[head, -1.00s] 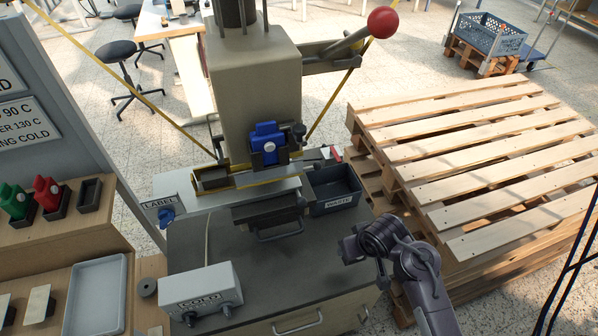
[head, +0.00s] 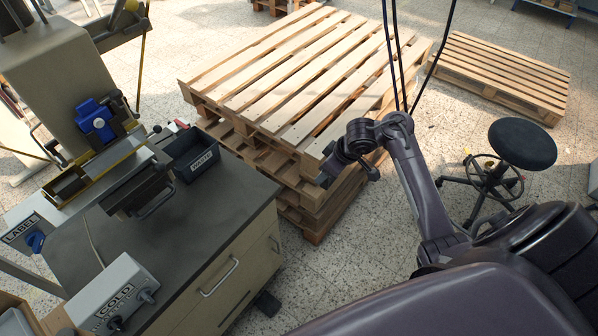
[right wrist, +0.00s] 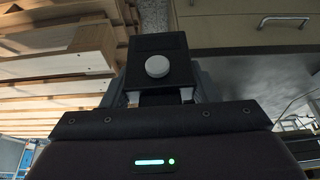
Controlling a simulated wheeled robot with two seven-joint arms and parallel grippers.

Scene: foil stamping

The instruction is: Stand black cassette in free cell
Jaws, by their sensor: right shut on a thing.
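My right gripper (head: 350,162) is over the floor in front of the pallet stack, to the right of the machine cabinet. In the right wrist view its fingers (right wrist: 160,97) are shut on the black cassette (right wrist: 145,45), a dark block with a pale round knob. In the head view the cassette is hard to tell from the dark gripper. A blue cassette (head: 97,122) stands in a dark holder on the stamping machine. My left gripper is not in view.
The stamping machine (head: 55,75) stands on a dark-topped cabinet (head: 185,225) at left, with a waste bin (head: 193,155) and a cold-marked box (head: 110,295). A pallet stack (head: 290,85) stands behind my right gripper. A stool (head: 522,143) is at right. Floor between is clear.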

